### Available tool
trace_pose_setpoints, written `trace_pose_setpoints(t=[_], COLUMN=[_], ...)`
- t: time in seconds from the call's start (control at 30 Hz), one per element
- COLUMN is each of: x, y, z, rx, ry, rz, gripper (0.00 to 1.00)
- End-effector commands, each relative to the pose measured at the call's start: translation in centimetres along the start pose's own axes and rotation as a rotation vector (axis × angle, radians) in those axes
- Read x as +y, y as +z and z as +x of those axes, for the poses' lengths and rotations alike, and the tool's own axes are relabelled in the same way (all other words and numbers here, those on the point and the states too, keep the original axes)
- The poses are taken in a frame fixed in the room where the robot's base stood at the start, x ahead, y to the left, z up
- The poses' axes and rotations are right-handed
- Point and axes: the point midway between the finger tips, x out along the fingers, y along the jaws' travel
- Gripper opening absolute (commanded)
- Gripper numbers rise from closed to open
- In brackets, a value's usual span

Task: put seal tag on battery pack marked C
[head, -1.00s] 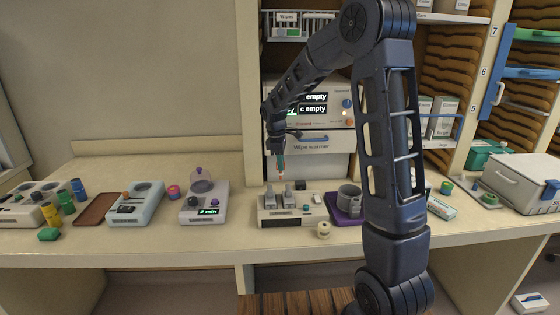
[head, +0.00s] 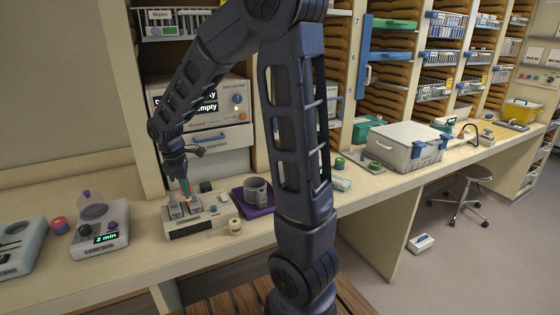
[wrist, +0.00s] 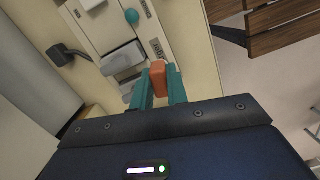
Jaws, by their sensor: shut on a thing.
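My gripper (head: 185,190) hangs point-down over a beige device with upright grey blocks (head: 195,210) on the counter. In the wrist view its teal fingers (wrist: 160,88) are shut on a small orange piece (wrist: 158,76), which may be the seal tag; no marking on it is readable. The grey blocks also show in the wrist view (wrist: 122,58), beyond the fingertips. They could be the battery packs, but I can read no letter C on them. The held piece appears apart from the blocks.
A large grey case (head: 405,147) sits farther right.

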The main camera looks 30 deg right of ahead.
Motion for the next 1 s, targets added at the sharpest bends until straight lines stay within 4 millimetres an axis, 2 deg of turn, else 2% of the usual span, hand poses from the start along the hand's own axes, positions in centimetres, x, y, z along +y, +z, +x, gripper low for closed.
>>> trace_pose_setpoints(t=[0.17,0.47,0.77,1.0], x=[2.7,9.6,15.5,19.2], y=[1.8,7.8,15.5,22.8], z=[-0.3,-0.9,-1.2,-1.3], rx=[0.002,0.007,0.009,0.011], ry=[-0.012,-0.045,-0.078,-0.105], rz=[0.098,0.376,0.655,0.878], gripper=[0.00,0.00,0.00,0.00])
